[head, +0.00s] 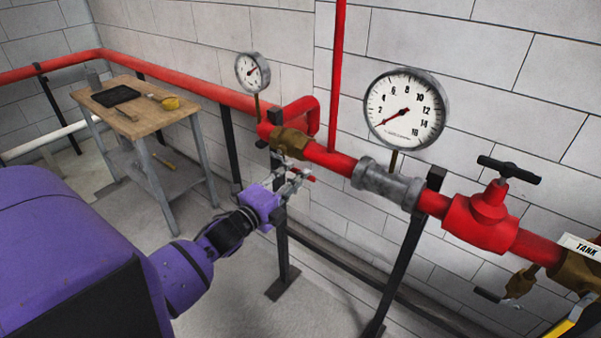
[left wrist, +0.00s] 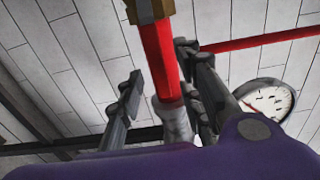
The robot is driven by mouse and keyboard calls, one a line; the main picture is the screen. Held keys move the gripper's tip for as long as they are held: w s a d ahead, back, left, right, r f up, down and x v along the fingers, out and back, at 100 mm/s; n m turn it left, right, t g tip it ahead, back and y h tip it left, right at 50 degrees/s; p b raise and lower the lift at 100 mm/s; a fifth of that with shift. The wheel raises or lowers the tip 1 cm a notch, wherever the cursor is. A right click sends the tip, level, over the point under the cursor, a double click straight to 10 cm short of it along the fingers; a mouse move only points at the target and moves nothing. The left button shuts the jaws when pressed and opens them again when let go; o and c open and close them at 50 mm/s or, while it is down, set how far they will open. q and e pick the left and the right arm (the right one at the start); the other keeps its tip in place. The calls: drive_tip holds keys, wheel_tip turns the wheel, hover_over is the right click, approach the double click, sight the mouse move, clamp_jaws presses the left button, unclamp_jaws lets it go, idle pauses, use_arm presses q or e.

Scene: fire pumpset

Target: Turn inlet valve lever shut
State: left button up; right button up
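My left gripper (head: 292,181) is below the red pipe line, near a brass valve body (head: 289,142). In the left wrist view its two fingers (left wrist: 160,68) are spread apart, with nothing seen held between them. The red pipe (left wrist: 158,52) shows behind the gap between the fingers. A short red piece (head: 303,177) shows at the fingertips in the head view; I cannot tell if it is a lever or if it is touched. A yellow lever (head: 566,325) is at the lower right, below a brass valve (head: 575,271) with a "TANK" tag (head: 582,246). My right gripper is out of view.
A large gauge (head: 405,109) and a small gauge (head: 253,72) stand on the line. A red valve with a black T-handle (head: 508,171) is at right. Black posts hold the pipe before a block wall. A wooden workbench (head: 140,105) stands at left.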

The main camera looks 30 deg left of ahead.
use_arm(q)
drive_tip(key=shift+w+d, duration=0.15)
drive_tip(key=shift+w, duration=1.7)
drive_tip(key=shift+c, duration=0.3)
clamp_jaws()
